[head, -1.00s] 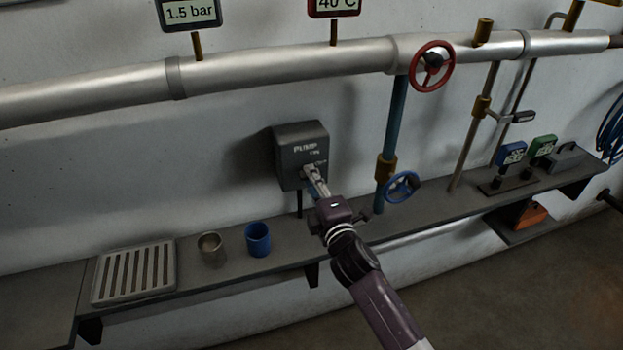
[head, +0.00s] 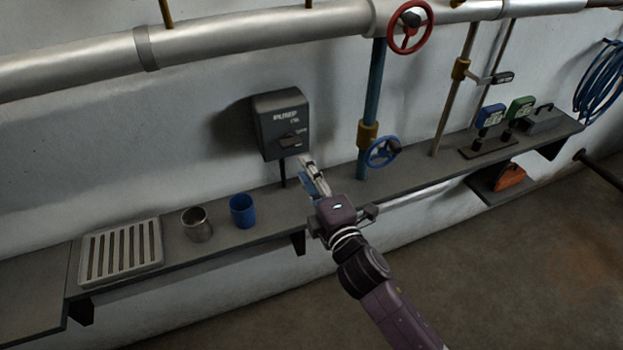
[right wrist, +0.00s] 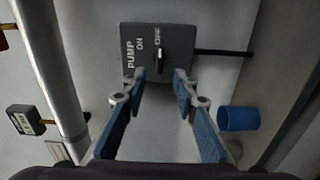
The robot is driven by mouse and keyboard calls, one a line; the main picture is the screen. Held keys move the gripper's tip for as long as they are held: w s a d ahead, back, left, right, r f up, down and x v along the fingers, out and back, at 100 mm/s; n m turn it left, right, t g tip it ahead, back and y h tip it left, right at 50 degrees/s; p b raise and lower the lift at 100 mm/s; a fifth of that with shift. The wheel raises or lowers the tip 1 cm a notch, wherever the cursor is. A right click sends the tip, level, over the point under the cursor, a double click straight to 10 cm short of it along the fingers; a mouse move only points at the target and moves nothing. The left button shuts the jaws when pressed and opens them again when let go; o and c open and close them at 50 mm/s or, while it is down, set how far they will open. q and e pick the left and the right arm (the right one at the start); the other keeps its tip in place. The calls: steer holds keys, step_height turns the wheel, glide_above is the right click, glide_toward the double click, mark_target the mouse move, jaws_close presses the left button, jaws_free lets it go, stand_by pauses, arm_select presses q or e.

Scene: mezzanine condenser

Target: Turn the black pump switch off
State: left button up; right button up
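The dark grey pump switch box (head: 268,137) is on the wall above the shelf, with PUMP and ON lettering. Its black knob (head: 290,141) lies roughly level, in line with the OFF label at its right. In the right wrist view the box (right wrist: 185,63) appears turned sideways, and the knob (right wrist: 161,60) lines up with OFF. My right gripper (head: 314,177) is just below and in front of the box, clear of the knob. In the right wrist view its blue-padded fingers (right wrist: 161,88) are spread with nothing between them. My left gripper is not in view.
A blue valve wheel (head: 383,152) is right of the box, with a red wheel (head: 410,27) above. The shelf (head: 220,227) holds a blue cup (head: 242,211), a metal cup (head: 197,225) and a slatted tray (head: 120,252). A large pipe (head: 240,35) runs overhead.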

steer(key=shift+v, duration=1.15)
